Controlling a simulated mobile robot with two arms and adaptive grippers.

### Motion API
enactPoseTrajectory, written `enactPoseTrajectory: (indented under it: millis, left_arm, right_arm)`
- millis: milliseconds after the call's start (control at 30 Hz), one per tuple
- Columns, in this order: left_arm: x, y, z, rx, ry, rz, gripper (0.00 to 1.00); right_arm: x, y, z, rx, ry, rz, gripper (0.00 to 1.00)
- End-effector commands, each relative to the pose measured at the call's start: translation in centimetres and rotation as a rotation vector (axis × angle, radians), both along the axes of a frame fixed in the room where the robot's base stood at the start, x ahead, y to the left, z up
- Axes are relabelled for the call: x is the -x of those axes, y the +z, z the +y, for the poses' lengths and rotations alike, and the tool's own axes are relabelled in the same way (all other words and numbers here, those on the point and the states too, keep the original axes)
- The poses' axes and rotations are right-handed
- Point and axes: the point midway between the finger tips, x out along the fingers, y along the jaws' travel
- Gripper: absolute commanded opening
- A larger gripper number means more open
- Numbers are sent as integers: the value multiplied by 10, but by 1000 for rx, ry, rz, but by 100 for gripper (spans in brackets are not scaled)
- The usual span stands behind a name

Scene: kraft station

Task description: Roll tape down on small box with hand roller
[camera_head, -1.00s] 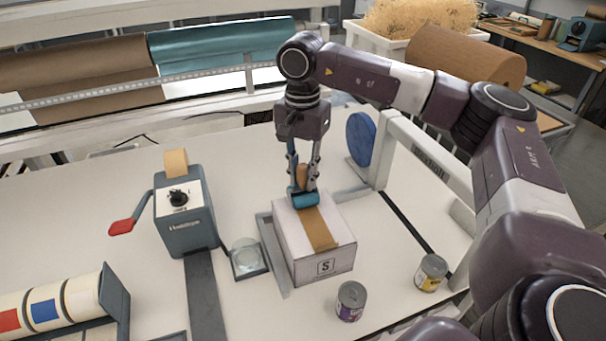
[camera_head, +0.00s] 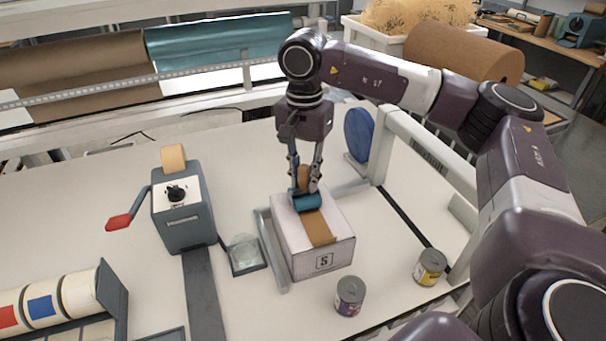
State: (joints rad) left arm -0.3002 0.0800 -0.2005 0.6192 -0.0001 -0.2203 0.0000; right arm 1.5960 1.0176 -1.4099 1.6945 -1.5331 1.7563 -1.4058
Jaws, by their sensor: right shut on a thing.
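The small box (camera_head: 330,262) is white, marked "S", and sits in a grey corner frame on the white table. A strip of brown tape (camera_head: 317,228) runs along its top and a little down the front face. My right gripper (camera_head: 303,180) points down over the back part of the box. It is shut on the hand roller (camera_head: 307,202), which has a teal cylinder and a tan handle. The roller lies across the tape and appears to touch it. The back end of the tape is hidden by the roller and gripper. My left gripper is not in view.
A grey tape dispenser (camera_head: 183,215) with a red-handled lever stands left of the box. Two cans (camera_head: 350,296) (camera_head: 430,267) stand in front and to the right. A blue disc (camera_head: 359,135) and white frame rise behind right.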

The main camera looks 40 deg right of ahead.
Motion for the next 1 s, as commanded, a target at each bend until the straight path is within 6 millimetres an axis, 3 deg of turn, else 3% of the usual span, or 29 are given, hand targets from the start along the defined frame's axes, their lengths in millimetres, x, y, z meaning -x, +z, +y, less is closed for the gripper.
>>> enactPoseTrajectory:
  millis: [1000]
  left_arm:
    - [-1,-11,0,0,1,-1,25]
  right_arm:
    - [41,0,11,0,1,2,2]
